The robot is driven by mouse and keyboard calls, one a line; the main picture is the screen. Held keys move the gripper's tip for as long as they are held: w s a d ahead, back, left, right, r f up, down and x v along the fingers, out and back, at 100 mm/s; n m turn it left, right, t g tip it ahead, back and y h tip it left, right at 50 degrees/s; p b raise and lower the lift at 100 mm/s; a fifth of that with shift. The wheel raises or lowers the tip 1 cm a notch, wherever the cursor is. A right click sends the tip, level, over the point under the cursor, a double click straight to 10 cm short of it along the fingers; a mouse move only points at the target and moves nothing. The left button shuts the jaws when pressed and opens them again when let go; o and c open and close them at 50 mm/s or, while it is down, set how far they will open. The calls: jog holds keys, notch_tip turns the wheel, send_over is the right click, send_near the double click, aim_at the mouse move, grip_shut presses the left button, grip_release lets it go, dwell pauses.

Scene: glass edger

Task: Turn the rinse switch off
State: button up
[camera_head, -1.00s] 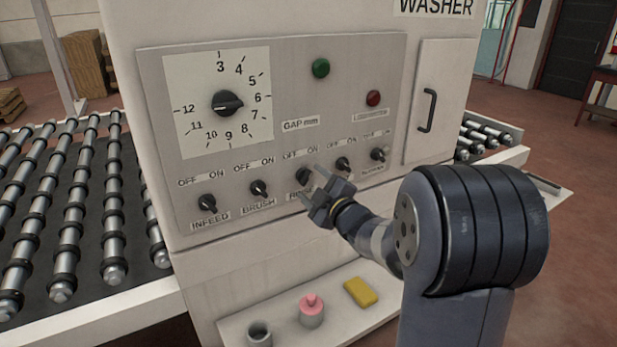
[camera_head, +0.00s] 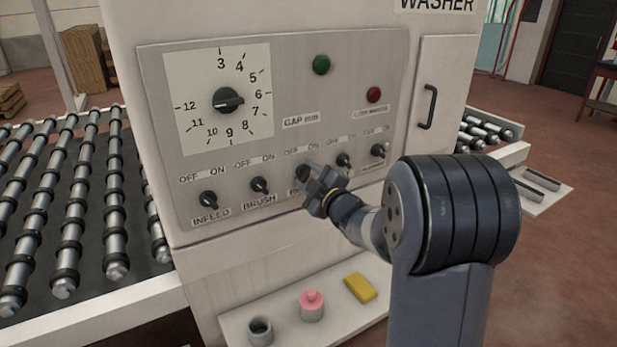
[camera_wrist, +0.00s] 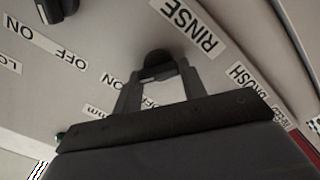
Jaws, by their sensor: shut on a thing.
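The rinse switch (camera_head: 302,172) is a small black rotary knob on the washer's grey panel, third from the left in the lower row, with OFF and ON labels above it. My gripper (camera_head: 309,176) is at this knob in the head view and covers part of it and of its RINSE label. In the wrist view, the two fingers (camera_wrist: 160,82) stand on either side of the knob (camera_wrist: 156,62), shut on it, beside the RINSE label (camera_wrist: 187,25). I cannot tell clearly which way the knob points.
The infeed (camera_head: 208,200) and brush (camera_head: 260,186) knobs are to the left; two more knobs (camera_head: 344,160) (camera_head: 378,151) are close on the right. The gap dial (camera_head: 228,100) is above left.

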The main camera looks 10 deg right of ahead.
jog(key=shift+c, duration=1)
jog(key=shift+f+b, duration=0.15)
jog(key=shift+b, duration=0.35)
jog(key=shift+f+n+b, duration=0.1)
jog(key=shift+n+b, duration=0.3)
jog(key=shift+b, duration=0.05)
jog(key=n+b, duration=0.2)
jog(key=b, duration=0.1)
jog(key=n+b, duration=0.1)
jog(key=b, duration=0.2)
jog(key=shift+f+n, duration=0.2)
jog(key=shift+n, duration=0.2)
jog(key=n+b, duration=0.4)
jog(key=b, duration=0.1)
jog(key=shift+n, duration=0.3)
jog(key=n+b, duration=0.3)
jog(key=n, duration=0.1)
jog(key=shift+r+n, duration=0.15)
jog(key=shift+n, duration=0.15)
jog(key=shift+b, duration=0.3)
